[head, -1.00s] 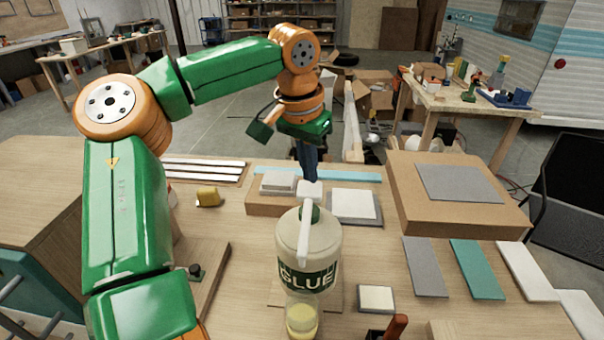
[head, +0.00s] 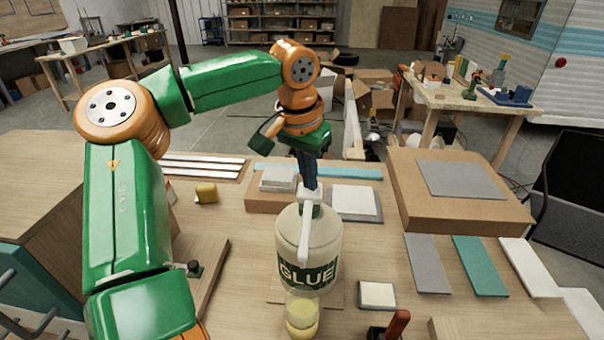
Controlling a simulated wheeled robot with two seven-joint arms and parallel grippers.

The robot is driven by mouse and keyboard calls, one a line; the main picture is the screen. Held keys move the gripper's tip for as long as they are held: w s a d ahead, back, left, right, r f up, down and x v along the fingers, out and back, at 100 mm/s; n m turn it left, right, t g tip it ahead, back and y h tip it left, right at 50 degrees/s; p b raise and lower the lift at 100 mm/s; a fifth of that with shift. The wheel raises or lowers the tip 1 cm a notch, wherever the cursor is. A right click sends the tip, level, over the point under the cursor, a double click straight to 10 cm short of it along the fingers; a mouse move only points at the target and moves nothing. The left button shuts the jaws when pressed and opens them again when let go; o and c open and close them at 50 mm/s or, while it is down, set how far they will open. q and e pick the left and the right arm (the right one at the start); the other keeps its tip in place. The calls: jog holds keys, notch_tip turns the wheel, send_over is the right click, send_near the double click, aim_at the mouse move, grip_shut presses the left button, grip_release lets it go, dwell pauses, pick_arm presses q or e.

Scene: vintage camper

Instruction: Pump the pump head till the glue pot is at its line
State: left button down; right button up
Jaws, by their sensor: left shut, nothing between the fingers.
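A large cream glue bottle (head: 308,243) with a green label stands upright at the front middle of the bench. Its white pump head (head: 310,194) sits on a green collar, and the spout points toward me, over the glue pot. The glue pot (head: 302,318) is a small clear jar in front of the bottle, with pale yellow glue in it. Its line cannot be made out. My left gripper (head: 309,184) is shut and empty, pointing down, with its fingertips on top of the pump head, apparently touching it. My right gripper is out of view.
A cardboard box (head: 405,205) with a grey sheet is at right. Grey, teal and white strips lie in front of it. A small white-topped tile (head: 378,294) and a red-brown handle (head: 398,324) are right of the pot.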

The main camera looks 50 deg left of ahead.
pick_arm(q)
jog(key=shift+f, duration=0.55)
jog(key=shift+r, duration=0.1)
jog(key=p+v, duration=0.3)
jog(key=shift+w+p, duration=0.3)
jog(key=shift+r+b, duration=0.3)
jog(key=w+v, duration=0.1)
jog(key=v, duration=0.5)
jog(key=shift+r, duration=0.3)
jog(key=shift+w+a, duration=0.15)
jog(key=x, duration=0.2)
jog(key=s+b+x, duration=0.1)
jog(key=x, duration=0.2)
jog(key=shift+f, duration=0.4)
